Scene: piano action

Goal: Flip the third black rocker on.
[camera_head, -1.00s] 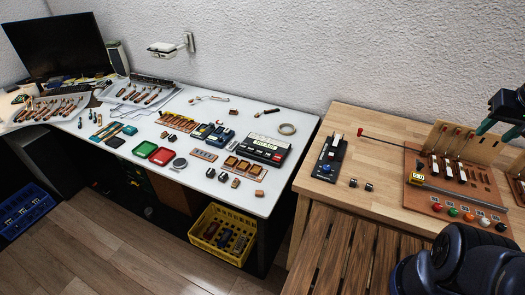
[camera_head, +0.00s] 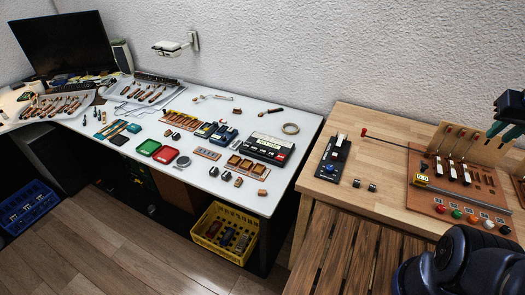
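A wooden board (camera_head: 440,206) with a piano-action model lies on the wooden table at the right. Several upright levers with white and dark parts (camera_head: 453,170) stand along its back, and a row of coloured round knobs runs along its front. I cannot tell which small dark part is the third black rocker. My gripper (camera_head: 504,131) is at the upper right, above the board's back right part. Its two teal fingers point down and look apart, with nothing visible between them.
A wooden slatted surface (camera_head: 345,250) is in front. The white table (camera_head: 290,115) holds many parts.

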